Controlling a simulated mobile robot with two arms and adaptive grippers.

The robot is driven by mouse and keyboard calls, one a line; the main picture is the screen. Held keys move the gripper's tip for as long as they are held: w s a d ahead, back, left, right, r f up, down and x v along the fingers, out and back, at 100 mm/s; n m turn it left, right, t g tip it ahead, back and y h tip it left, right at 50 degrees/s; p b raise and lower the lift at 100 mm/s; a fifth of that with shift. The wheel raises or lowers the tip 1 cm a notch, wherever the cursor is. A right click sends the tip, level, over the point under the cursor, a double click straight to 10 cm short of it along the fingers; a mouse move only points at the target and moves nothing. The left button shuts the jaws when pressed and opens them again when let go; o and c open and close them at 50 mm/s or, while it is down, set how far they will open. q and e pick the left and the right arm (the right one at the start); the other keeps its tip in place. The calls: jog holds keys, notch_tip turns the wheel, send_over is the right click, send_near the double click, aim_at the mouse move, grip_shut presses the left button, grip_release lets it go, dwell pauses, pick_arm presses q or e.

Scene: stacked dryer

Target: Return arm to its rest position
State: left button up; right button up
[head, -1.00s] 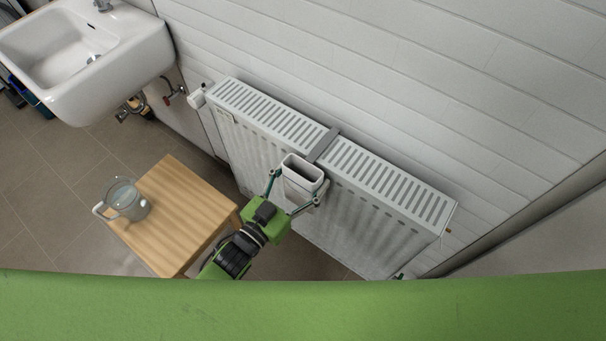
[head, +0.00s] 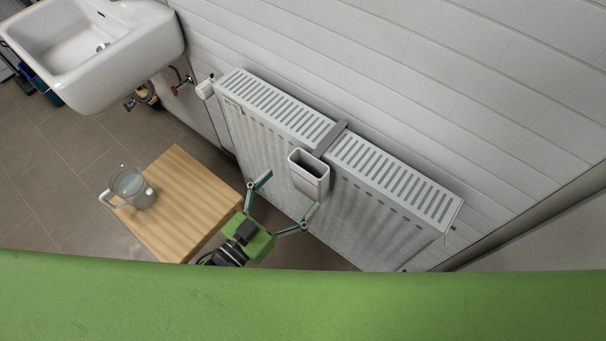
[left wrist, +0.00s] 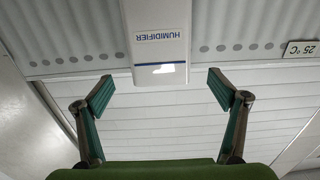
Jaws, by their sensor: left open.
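My left gripper (head: 288,200) is open and empty, in front of the radiator. Its two fingers are spread wide, and it stands back from the white humidifier box (head: 309,176) that hangs on the radiator by a grey strap (head: 331,138). In the left wrist view the humidifier (left wrist: 159,55) is ahead of the fingers, with its upside-down label facing me, and there is a gap between it and both fingertips. My right gripper is not in view.
The white radiator (head: 370,215) runs along the tiled wall (head: 400,70). A wooden stool (head: 185,205) with a glass pitcher (head: 131,188) on it stands close left of my gripper. A sink (head: 95,50) is at the upper left. A green surface covers the bottom edge.

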pick_arm(q)
jog(key=shift+v, duration=2.2)
jog(key=s+a+f+n+g+y, duration=0.15)
jog(key=a+f+g+y, duration=0.35)
jog(key=f, duration=0.9)
jog(key=s+a+f+n+y, duration=0.1)
jog(key=s+a+f+y, duration=0.15)
jog(key=a+f, duration=0.75)
jog(key=s+f+n+g+y, duration=0.1)
jog(key=s+f+g, duration=0.3)
jog(key=s+f, duration=0.6)
jog(key=s+a+f+n+g+y, duration=0.1)
jog(key=s+f+g, duration=0.3)
jog(key=s+f, duration=0.7)
jog(key=s+y, duration=0.1)
jog(key=s, duration=0.3)
jog(key=shift+s+a+g, duration=0.15)
jog(key=shift+a+g, duration=0.05)
jog(key=shift+g, duration=0.1)
